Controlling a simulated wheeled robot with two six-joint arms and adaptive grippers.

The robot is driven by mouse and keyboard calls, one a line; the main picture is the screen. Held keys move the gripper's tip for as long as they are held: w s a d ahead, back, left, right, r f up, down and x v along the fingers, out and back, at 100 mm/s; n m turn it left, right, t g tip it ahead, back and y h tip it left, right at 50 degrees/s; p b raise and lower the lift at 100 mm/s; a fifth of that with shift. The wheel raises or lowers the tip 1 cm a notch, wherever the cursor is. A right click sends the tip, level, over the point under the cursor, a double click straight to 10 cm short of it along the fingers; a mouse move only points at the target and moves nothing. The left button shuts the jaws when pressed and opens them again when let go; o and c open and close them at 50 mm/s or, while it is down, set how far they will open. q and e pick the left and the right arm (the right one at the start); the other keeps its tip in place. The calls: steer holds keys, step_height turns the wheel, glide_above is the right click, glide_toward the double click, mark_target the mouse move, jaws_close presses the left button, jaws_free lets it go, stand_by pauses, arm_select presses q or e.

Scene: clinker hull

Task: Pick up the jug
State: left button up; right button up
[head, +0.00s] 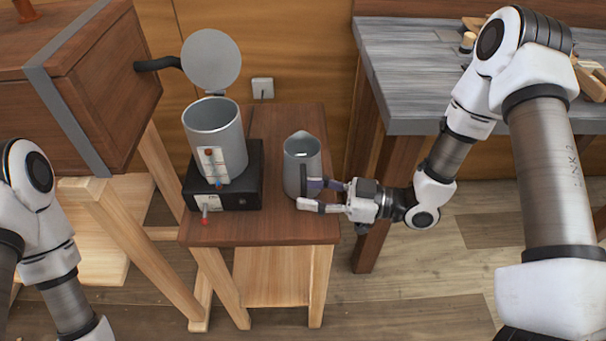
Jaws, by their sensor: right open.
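The jug (302,158) is a grey metal vessel with a spout at its rim and a dark handle on its near side. It stands upright on the small wooden table (262,232), right of a black heater base. My right gripper (304,195) reaches in from the right at the jug's near side. Its open fingers are at the handle, one on the far side and one on the near side; I cannot tell whether they touch it. My left arm shows at the left edge, but its gripper is out of view.
A large grey metal pot (214,128) with a raised round lid (211,60) stands on the black base (246,190), close left of the jug. A wooden box (85,75) on legs is at left. A grey-topped workbench (410,70) stands at right. A wall socket (262,87) is behind.

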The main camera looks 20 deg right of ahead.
steer(key=shift+x, duration=0.95)
steer(key=shift+d, duration=0.1)
jaws_close()
steer(key=shift+r, duration=0.1)
